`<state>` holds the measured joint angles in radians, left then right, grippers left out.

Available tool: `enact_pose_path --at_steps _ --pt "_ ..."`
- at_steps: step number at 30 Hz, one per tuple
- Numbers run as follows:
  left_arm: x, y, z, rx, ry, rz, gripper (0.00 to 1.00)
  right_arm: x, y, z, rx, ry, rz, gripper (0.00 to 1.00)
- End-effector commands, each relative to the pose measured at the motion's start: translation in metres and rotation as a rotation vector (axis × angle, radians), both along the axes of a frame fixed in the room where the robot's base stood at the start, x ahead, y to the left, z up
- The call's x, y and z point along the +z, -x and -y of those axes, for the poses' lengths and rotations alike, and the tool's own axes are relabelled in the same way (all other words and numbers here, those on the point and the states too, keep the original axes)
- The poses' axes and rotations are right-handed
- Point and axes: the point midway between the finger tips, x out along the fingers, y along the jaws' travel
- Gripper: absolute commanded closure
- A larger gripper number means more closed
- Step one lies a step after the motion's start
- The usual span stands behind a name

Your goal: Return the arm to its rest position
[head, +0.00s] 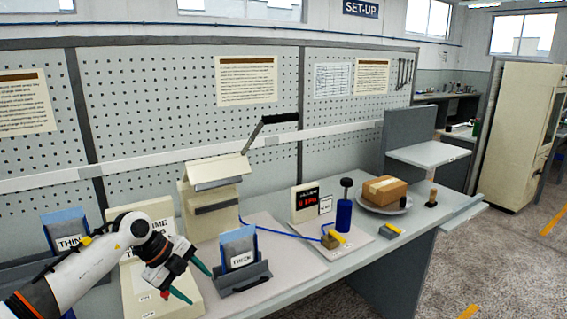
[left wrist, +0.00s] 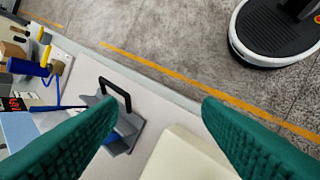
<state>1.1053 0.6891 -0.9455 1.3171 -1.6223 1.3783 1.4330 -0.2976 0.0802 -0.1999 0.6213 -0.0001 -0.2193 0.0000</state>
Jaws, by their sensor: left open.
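My left arm comes in from the left in the head view. My left gripper (head: 190,281) has green fingers, spread apart with nothing between them, above the left part of the bench. In the left wrist view the same gripper (left wrist: 160,140) shows its two fingers wide apart. It is just left of the grey holder (head: 240,276) that carries a blue pouch labelled THICK (head: 238,247). The holder's dark handle shows in the left wrist view (left wrist: 117,90). My right gripper is in neither view.
A cream device with a raised lever (head: 211,210) stands behind. A blue cylinder (head: 344,215), a display (head: 305,203) and a cardboard box (head: 384,190) on a round plate stand to the right. Another pouch, THIN (head: 68,229), is beside my arm. Open floor (left wrist: 190,40) lies past the bench edge.

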Motion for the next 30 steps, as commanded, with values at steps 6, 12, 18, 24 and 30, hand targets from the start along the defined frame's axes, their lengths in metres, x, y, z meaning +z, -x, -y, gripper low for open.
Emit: enact_pose_path --at_steps 6,12,18,24,30 --pt "0.008 0.034 0.141 -0.116 0.567 0.233 0.41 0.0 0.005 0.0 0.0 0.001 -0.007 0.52" --pt "0.064 0.055 0.179 0.201 1.114 0.469 0.41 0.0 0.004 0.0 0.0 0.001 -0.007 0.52" --pt "0.05 0.063 0.113 0.866 1.292 0.526 0.41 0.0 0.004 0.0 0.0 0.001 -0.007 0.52" --pt "-0.048 0.122 0.032 1.537 1.025 0.318 0.41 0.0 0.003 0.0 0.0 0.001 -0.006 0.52" --pt "-0.122 0.21 0.003 1.83 0.666 0.031 0.41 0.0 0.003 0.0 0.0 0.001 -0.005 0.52"
